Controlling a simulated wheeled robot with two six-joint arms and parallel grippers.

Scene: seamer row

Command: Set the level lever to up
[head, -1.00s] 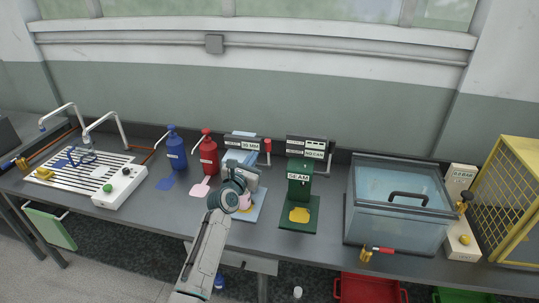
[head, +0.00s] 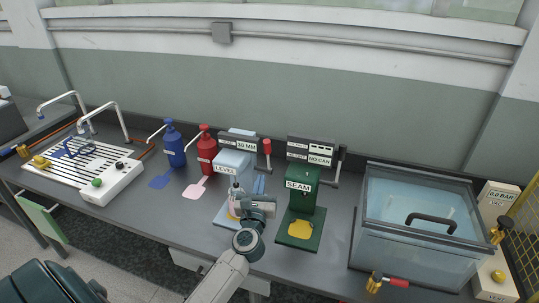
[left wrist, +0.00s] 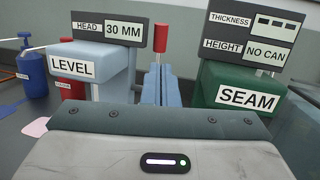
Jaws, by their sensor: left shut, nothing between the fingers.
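The level station is a pale blue block labelled LEVEL (head: 233,163), with a 30 MM display behind it. Its lever with a red knob (head: 267,147) stands roughly upright to the right of the block. In the left wrist view the red knob (left wrist: 163,62) shows just beyond my fingertips, and the LEVEL block (left wrist: 85,68) is at left. My left gripper (head: 259,184) is shut and empty, in front of the lever and right of the block. In the wrist view the fingers (left wrist: 160,84) hide the lever's lower part; contact cannot be told. My right gripper is not in view.
The green SEAM station (head: 300,205) stands close on the right, with its own grey lever (head: 340,165). A clear lidded tank (head: 405,250) is further right. Red (head: 206,150) and blue (head: 174,145) pump bottles stand left of the level station.

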